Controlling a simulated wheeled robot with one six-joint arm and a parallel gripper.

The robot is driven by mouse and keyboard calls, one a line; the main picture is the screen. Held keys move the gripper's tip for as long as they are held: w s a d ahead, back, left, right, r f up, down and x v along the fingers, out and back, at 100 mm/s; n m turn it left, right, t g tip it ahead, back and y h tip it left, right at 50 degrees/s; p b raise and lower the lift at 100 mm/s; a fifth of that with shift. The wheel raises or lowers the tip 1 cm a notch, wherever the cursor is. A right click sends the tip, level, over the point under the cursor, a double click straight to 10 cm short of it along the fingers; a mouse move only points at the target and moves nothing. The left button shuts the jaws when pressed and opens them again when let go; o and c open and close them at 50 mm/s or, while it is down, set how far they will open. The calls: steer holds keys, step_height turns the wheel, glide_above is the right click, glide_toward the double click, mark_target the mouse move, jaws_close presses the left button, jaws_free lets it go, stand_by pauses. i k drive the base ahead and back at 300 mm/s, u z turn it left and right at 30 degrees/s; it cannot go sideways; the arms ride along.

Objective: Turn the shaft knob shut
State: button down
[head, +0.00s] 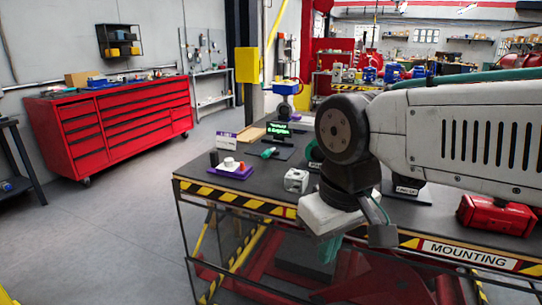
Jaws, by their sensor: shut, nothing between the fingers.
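My arm reaches in from the right in the head view, and my gripper (382,235) hangs over the front edge of the workbench (440,222). It is shut, with nothing seen between its fingers. Its wrist and white housing hide part of the bench. I cannot tell for sure which part is the shaft knob. A blue unit with a round pale front (285,88) stands beyond the bench's far end, away from my gripper. A dark green part (316,153) is half hidden behind my wrist. A small grey block (296,180) sits left of my wrist.
A purple tray (231,172) with small white, black and orange parts is at the bench's left corner. A small screen (278,128) with green text stands behind. A red case (497,215) lies at right. A red drawer cabinet (115,120) stands left; floor between is clear.

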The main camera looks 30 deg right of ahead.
mark_target(500, 201)
steer(key=z, duration=2.05)
steer(key=k, duration=1.3)
steer(key=z, duration=0.5)
steer(key=i, duration=1.55)
steer(key=u, duration=0.8)
